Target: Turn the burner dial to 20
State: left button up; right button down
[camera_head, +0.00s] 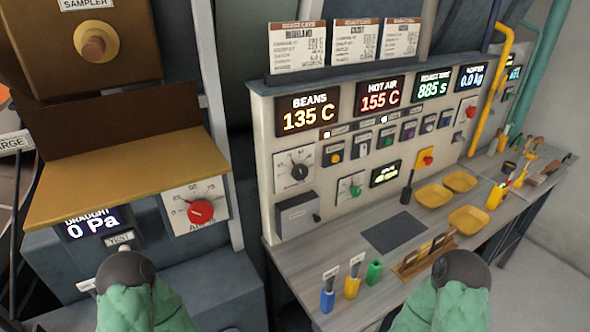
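On the control panel, a black dial (299,172) sits on a white scale plate at the left. Below and right of it is a green dial (355,190) on a smaller white plate. The lettering on both is too small to read, so I cannot tell which is the burner dial or its exact setting. My two arms show as green sleeves with dark rounded ends at the bottom left and bottom right. Both are well short of these dials and touch neither. No gripper fingers show.
A red dial (200,211) is on the left machine under a brass chute (130,175). Displays above the panel read 135 C, 155 C and 885 s. The bench (345,285) holds colored-handled tools, a wooden rack (425,255) and yellow trays (434,195).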

aim_at(300, 172)
jog(key=k+l+u, duration=0.1)
jog(key=u, duration=0.4)
jog(key=k+l+u, duration=0.2)
jog(key=u, duration=0.25)
jog(key=k+l+u, duration=0.15)
jog(key=u, duration=0.35)
